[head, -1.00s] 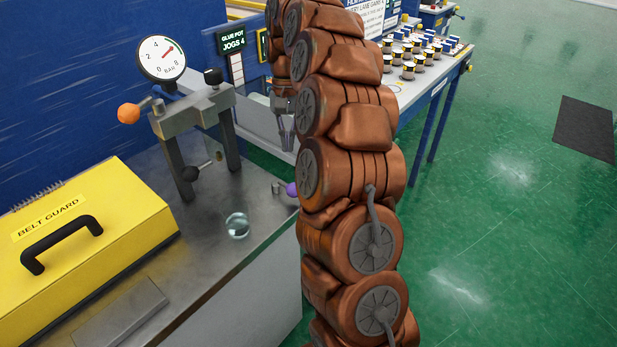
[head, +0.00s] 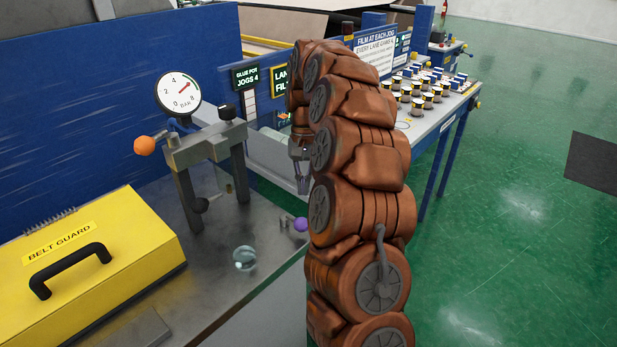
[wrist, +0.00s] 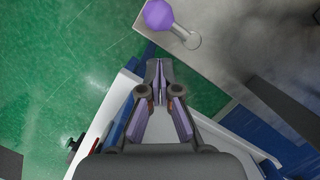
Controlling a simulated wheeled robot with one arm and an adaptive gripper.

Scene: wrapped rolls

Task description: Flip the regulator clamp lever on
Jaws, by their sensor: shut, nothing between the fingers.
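A metal clamp frame (head: 207,143) stands on the steel bench beside a round BAR gauge (head: 178,93). A short lever with a purple ball (head: 300,224) is at the bench's right edge. In the wrist view the purple ball (wrist: 159,14) lies just beyond my fingertips, apart from them. My gripper (head: 303,186) points down, shut and empty; its closed fingers (wrist: 158,70) also show in the wrist view. I cannot tell which lever is the regulator's.
A yellow belt guard (head: 88,262) with a black handle covers the bench's left. A clear glass-like disc (head: 245,258) lies on the bench. A blue wall panel (head: 90,100) stands behind. A table with several small jars (head: 420,98) is at the back right. Green floor is open at right.

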